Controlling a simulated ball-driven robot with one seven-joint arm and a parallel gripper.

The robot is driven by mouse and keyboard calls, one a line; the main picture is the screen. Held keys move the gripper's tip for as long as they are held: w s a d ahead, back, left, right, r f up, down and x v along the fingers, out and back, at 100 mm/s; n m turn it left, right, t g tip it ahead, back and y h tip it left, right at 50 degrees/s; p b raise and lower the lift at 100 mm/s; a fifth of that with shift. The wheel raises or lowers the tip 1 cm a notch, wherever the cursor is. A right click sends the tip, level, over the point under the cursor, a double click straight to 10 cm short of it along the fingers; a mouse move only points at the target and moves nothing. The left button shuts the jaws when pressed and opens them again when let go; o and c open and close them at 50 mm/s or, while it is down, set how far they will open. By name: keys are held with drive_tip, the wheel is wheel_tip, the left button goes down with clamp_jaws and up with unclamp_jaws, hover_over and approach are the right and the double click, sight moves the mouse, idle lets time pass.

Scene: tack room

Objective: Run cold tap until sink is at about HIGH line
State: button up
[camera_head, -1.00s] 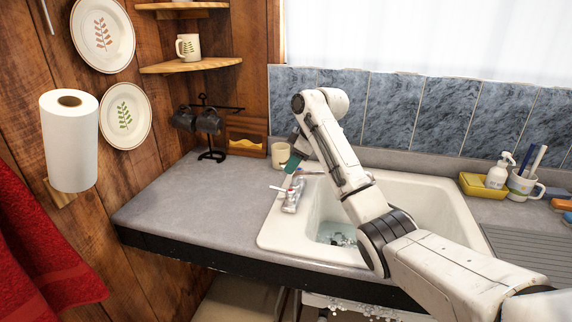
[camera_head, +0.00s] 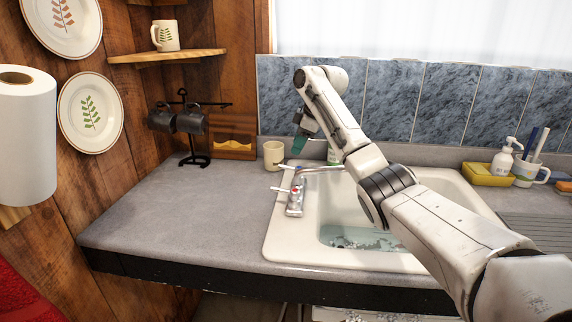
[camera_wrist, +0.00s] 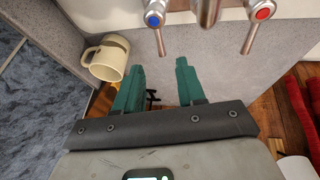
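The white sink (camera_head: 285,240) is set in the grey counter, with shallow, rippled water (camera_head: 362,238) at its bottom. My arm covers part of the basin, and I cannot make out a HIGH line. The chrome tap (camera_head: 296,195) stands at the sink's left rim. In the wrist view, the blue-marked cold handle (camera_wrist: 155,18) is at the top, and the red-marked hot handle (camera_wrist: 263,14) is to its right. My gripper (camera_wrist: 158,72) has its teal fingers apart with nothing between them, below the cold handle and not touching it. Whether water is flowing is hidden.
A cream mug (camera_wrist: 108,58) is close to the left finger; it also stands behind the tap in the head view (camera_head: 273,155). A black mug rack (camera_head: 192,130) is farther left. The counter's left part (camera_head: 175,210) is clear. A soap bottle (camera_head: 502,160) stands right.

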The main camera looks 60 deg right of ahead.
sight(289, 167)
drive_tip(key=x, duration=0.8)
drive_tip(key=shift+w+f+p, duration=0.1)
drive_tip(key=shift+f+p, duration=0.25)
drive_tip(key=shift+p, duration=0.05)
clamp_jaws()
